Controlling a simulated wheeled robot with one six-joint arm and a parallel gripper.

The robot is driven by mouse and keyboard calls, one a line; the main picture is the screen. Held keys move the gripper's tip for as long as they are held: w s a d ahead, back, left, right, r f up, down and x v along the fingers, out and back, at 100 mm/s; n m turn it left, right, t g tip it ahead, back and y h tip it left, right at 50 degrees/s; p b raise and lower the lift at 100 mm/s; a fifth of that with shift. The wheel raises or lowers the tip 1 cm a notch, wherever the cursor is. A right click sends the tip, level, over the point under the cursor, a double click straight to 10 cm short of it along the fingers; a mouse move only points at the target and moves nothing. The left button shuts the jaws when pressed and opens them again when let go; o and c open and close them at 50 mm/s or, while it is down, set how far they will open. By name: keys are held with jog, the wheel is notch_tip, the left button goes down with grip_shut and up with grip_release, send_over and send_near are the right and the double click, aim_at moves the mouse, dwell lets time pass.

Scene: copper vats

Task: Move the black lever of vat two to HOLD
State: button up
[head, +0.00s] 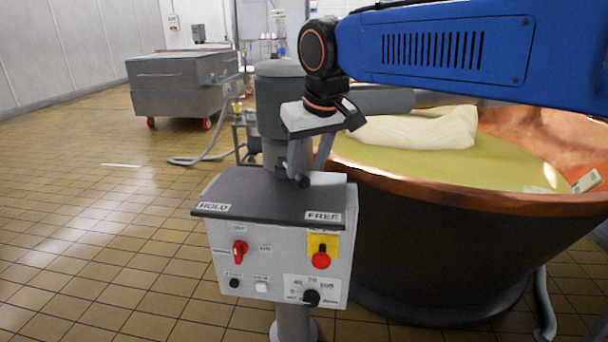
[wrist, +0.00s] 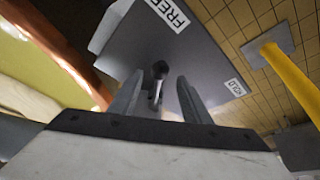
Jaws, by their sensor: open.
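The control box (head: 280,235) stands on a post in front of the copper vat (head: 440,235). Its dark top (head: 265,203) has a HOLD label (head: 214,206) at left and a FREE label (head: 323,216) at right. The lever's black knob (head: 303,180) shows at the back of the top, nearer FREE in the head view. In the wrist view the knob (wrist: 160,68) and a short stem appear between the fingers. My gripper (head: 307,166) points down over the lever, open, with a finger on either side. I cannot tell whether either finger touches it. The vat's number is not readable.
The box front carries a red switch (head: 239,252), a red button (head: 321,260) on yellow and a black dial (head: 311,298). A grey column (head: 280,100) stands behind the box. A steel cart (head: 180,85) stands at back left. The tiled floor at left is mostly clear.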

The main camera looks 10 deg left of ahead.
aim_at(303, 176)
jog(key=shift+x, duration=2.05)
grip_shut()
